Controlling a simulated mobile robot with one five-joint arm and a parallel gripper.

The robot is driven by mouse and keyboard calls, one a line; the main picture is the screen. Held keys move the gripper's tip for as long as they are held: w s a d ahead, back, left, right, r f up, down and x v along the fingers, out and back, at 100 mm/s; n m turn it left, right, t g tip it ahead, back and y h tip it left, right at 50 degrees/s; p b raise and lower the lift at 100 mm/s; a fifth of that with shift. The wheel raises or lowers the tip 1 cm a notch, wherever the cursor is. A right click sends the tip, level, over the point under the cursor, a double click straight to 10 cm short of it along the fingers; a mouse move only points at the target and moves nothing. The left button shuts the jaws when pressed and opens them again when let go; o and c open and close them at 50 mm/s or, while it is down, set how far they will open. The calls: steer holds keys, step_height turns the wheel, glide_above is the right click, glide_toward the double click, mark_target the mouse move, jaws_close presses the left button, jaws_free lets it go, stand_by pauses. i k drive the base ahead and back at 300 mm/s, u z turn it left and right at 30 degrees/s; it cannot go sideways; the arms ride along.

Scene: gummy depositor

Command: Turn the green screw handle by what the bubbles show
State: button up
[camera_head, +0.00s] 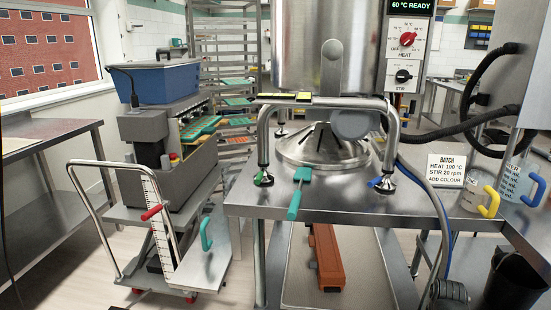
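A curved metal bridge frame (345,103) stands on the steel table (330,203) in front of the large steel kettle. The foot of its left leg carries a small green handle (263,178), which looks like the green screw handle. The foot of its right leg carries a blue one (383,183). Two yellow bars, which look like bubble levels, lie on top of the frame: a left one (276,96) and a right one (304,96). Any bubbles in them are too small to read. My gripper is not in view.
A teal-handled tool (297,192) overhangs the table's front edge. At right are a sign (445,169) and measuring jugs (480,202). A trolley (205,265) carrying a machine and blue bin (158,83) stands at left. A cable (436,205) hangs at the table's right.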

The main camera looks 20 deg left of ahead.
mark_target(258, 179)
steer(key=u, duration=0.1)
steer(key=i, duration=0.45)
steer(key=u, duration=3.3)
steer(key=i, duration=0.5)
